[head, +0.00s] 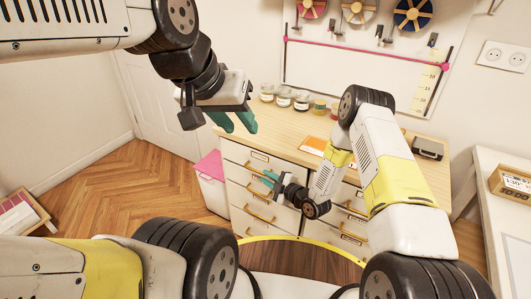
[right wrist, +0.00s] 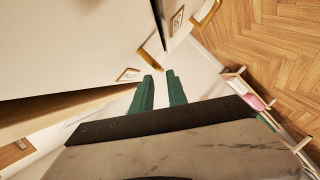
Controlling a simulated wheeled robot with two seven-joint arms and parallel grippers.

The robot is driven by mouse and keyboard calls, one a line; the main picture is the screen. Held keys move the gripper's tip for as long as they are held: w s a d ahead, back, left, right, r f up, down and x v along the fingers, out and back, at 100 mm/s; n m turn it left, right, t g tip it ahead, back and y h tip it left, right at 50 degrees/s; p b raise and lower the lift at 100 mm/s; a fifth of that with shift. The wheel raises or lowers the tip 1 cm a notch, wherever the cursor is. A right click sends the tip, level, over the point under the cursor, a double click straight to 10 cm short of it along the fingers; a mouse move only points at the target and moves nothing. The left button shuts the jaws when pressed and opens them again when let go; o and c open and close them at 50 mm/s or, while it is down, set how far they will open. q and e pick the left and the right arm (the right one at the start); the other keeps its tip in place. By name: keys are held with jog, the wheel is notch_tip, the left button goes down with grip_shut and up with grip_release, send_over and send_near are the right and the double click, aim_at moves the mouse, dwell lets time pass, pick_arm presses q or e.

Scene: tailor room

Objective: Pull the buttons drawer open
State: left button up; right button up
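A white drawer cabinet (head: 238,178) with a wooden top stands in front of me, with two columns of drawers, brass handles and small label plates. The labels are too small to read, so I cannot tell which drawer is the buttons drawer. My right gripper (head: 269,178) is at the left column, close to the upper drawer handles. In the right wrist view its green fingers (right wrist: 160,88) are apart, with a brass handle (right wrist: 151,52) just past their tips; I see nothing held. My left gripper (head: 235,122) is open and empty, above the cabinet's left end.
Several jars (head: 284,98) and an orange sheet (head: 314,145) lie on the cabinet top. A pink-topped white bin (head: 210,180) stands left of the cabinet. A white table (head: 500,210) is at the right.

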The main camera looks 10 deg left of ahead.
aim_at(258, 172)
jog(key=x, duration=0.7)
jog(key=shift+w+a+f, duration=0.1)
jog(key=shift+w+a, duration=0.1)
grip_shut()
dwell(1.2)
